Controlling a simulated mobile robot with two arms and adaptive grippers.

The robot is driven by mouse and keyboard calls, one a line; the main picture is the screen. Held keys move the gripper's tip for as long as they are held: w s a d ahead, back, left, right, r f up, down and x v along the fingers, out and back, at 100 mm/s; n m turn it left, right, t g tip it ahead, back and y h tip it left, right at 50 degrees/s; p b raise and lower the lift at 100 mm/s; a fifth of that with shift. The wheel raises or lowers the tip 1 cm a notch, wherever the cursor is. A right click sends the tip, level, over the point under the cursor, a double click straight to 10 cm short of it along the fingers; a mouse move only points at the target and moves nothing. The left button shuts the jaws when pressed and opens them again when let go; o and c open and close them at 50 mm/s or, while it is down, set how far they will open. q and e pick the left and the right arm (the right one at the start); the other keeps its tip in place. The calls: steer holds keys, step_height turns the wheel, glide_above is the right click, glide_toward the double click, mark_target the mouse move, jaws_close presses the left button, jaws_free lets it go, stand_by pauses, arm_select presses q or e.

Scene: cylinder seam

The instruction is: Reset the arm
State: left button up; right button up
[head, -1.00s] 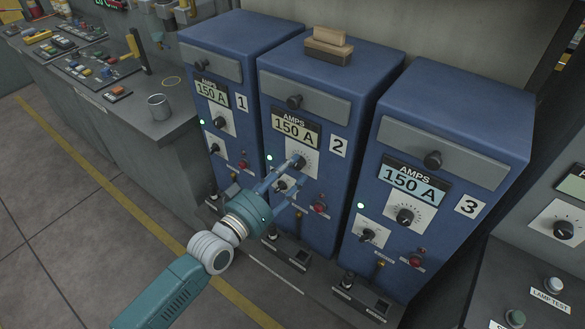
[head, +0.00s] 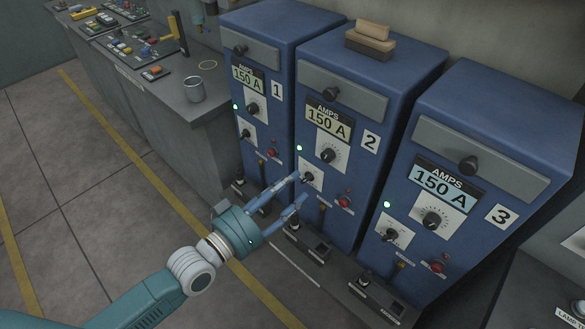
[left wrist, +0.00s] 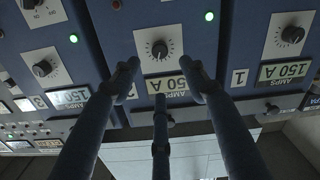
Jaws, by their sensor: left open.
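My left gripper (head: 300,188) is open and empty. Its fingertips are in front of the lower part of blue cabinet 2 (head: 345,215), close to the small lower knob (head: 307,178) in the picture; I cannot tell the exact gap. The amps dial (head: 328,155) of cabinet 2 is clear of the fingers in the head view. The display (head: 328,122) above it reads 150 A. In the left wrist view, which is upside down, the spread fingers (left wrist: 160,78) frame this dial (left wrist: 159,49) with nothing between them. My right gripper is not in view.
Cabinet 1 (head: 262,130) and cabinet 3 (head: 470,200) flank cabinet 2, both reading 150 A. Tan blocks (head: 370,40) lie on cabinet 2. A grey bench (head: 150,100) with a metal cup (head: 194,88) stands at the left. Floor at the lower left is free.

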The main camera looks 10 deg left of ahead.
arm_select(q)
steer(key=a+f+n+g+y, duration=0.1)
steer(key=a+f+y, duration=0.25)
steer(key=f, duration=0.65)
steer(key=a+f+g+y, duration=0.15)
steer(key=a+f, duration=0.35)
steer(key=f, duration=0.5)
steer(key=s+a+f+g+y, duration=0.1)
steer(key=s+a+f, duration=0.25)
steer(key=f, duration=0.45)
steer(key=s+a+f+g+y, duration=0.2)
steer(key=s+f, duration=0.2)
steer(key=f, duration=0.5)
steer(key=s+a+f+g+y, duration=0.2)
steer(key=s+a+f+g, duration=0.1)
steer(key=s+f, duration=1)
steer(key=s+f+g, duration=0.2)
steer(key=s+f, duration=0.1)
steer(key=s, duration=0.8)
steer(key=s+f+g, duration=0.3)
steer(key=s+f, duration=0.1)
steer(key=s, duration=0.8)
steer(key=shift+d+f+m+y, duration=0.15)
steer(key=shift+m+y, duration=0.15)
steer(key=shift+m, duration=0.1)
steer(key=shift+c, duration=1.2)
steer(key=shift+w, duration=0.15)
steer(key=shift+c, duration=0.4)
